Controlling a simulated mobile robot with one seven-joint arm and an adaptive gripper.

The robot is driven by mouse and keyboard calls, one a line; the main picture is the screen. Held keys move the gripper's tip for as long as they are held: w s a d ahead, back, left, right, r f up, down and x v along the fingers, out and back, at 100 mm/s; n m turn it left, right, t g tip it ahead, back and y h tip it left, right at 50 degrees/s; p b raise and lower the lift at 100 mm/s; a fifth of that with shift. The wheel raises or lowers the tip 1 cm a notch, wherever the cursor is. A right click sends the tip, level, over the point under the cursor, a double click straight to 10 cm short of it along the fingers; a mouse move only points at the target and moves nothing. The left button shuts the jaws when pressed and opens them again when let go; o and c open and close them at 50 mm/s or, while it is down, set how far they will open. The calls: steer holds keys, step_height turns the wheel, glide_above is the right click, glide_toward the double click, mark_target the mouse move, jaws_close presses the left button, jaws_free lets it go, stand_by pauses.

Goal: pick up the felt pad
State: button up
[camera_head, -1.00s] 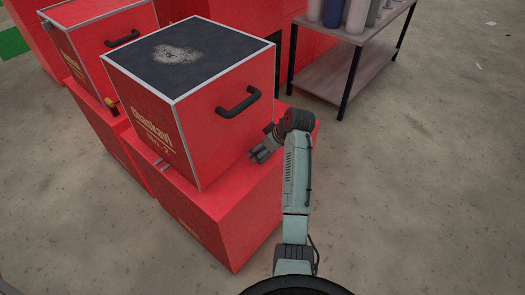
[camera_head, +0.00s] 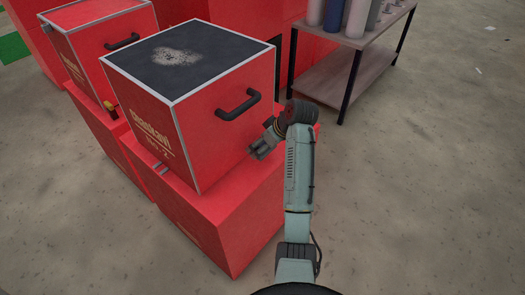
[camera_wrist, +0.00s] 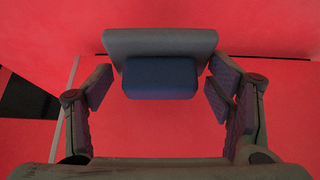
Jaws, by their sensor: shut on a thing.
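The felt pad (camera_wrist: 160,78) shows in the wrist view as a dark blue block with a wider grey part along its far side. It sits between the two fingers of my gripper (camera_wrist: 160,92), which is shut on it, with a finger pad at each side. In the head view my gripper (camera_head: 262,150) is beside the right face of the front red box, below its black handle. I cannot make out the pad there.
The front red box (camera_head: 225,130), with a dark top, stands on a red base (camera_head: 225,215). Another red box (camera_head: 100,35) is behind left. A shelf (camera_head: 345,75) with several cylinders stands at the back right. Bare floor (camera_head: 430,190) lies to the right.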

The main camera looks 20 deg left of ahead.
steer(key=s+d+r, duration=0.1)
steer(key=s+d, duration=0.3)
steer(key=s, duration=1.1)
steer(key=shift+d, duration=0.2)
steer(key=o, duration=0.7)
steer(key=c, duration=0.4)
steer(key=shift+c, duration=0.3)
